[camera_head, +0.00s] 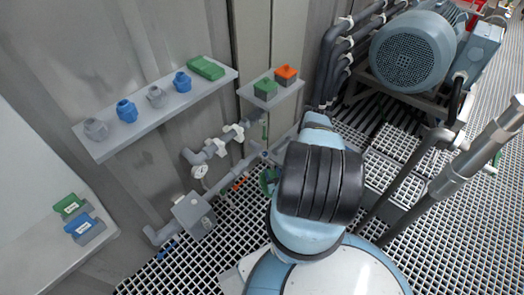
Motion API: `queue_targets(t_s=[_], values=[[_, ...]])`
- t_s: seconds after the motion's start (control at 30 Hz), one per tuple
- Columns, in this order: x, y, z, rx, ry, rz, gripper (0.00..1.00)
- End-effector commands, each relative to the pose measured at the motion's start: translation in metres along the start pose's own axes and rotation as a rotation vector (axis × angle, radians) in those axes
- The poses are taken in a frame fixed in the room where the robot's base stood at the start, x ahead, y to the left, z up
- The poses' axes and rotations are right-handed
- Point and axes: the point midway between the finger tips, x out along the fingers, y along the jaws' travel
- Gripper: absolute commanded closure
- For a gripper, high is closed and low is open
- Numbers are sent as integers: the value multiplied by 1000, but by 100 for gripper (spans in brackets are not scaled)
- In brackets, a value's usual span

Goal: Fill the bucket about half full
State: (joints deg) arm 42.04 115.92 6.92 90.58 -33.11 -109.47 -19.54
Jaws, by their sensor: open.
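I cannot make out a bucket in this view. My arm, light blue with a black ribbed section, fills the lower middle and hides part of the floor and pipes behind it. My gripper is not visible. Grey pipework with white fittings (222,142) runs low along the wall, with a round gauge (200,171) on it. A green round part (268,181), perhaps a valve handle, shows just left of my arm, partly hidden by it.
A wall shelf (150,122) holds several blue, grey and green fittings. A smaller shelf (270,100) holds green and orange blocks. Green and blue blocks sit on a ledge (85,240) at left. A large blue-grey motor (412,52) stands back right. Grating floor (455,225) is open at right.

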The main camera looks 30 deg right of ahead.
Motion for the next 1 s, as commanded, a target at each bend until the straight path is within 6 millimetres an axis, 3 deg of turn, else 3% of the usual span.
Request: queue_targets(t_s=[0.7,1.0], values=[[113,-3,-1,-1,3,-5,45],[134,-2,-1,0,1,-3,45]])
